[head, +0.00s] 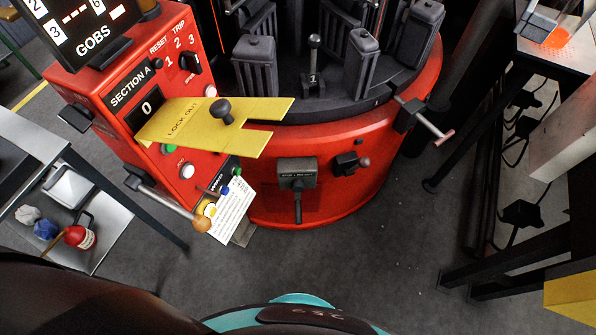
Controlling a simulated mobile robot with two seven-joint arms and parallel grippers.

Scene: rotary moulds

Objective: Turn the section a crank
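The red section A control box (185,75) stands at the upper left, with a display reading 0. A crank (165,200) with a grey metal arm sits at the lower left of this box. Its arm slopes down to the right and ends in a round wooden knob (201,223). The knob is beside a yellow button and a white printed card (232,212). A yellow lock-out plate (190,122) with a black knob lies across the box front and reaches over the red machine rim. Neither gripper shows in the head view.
The round red machine base (330,160) carries dark moulds. A grey lever box (297,172) and a pink-ended handle (428,122) stick out from it. A metal bench (115,225) stands left, dark frames (520,235) right. The floor (370,250) in front is clear.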

